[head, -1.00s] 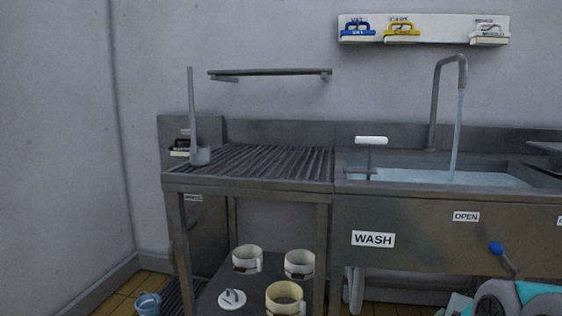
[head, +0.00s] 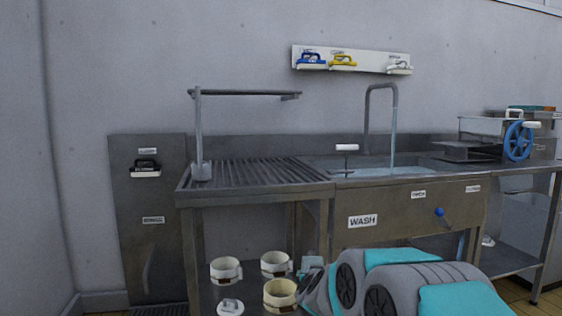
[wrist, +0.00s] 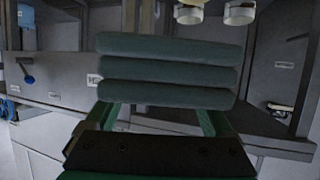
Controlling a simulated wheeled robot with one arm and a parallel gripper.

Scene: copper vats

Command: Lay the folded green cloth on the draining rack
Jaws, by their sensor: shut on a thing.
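The folded green cloth (wrist: 168,72) shows in the wrist view as a thick stack of three rounded folds. My gripper (wrist: 165,108) is shut on its near edge, with one finger at each side. The cloth hangs clear of any surface there. The draining rack (head: 255,172) is the ribbed metal top left of the sink in the head view. Its ribs look bare except for a tall grey dipper (head: 200,150) upright at its left end. My arm is at the lower right of the head view; the cloth cannot be made out there.
The sink (head: 385,171) with running water adjoins the rack on the right. A wall shelf bar (head: 245,93) is above the rack. Cream mugs (head: 278,294) and a white lid (head: 230,306) stand on the shelf below. A machine with a blue wheel (head: 517,141) is at the right.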

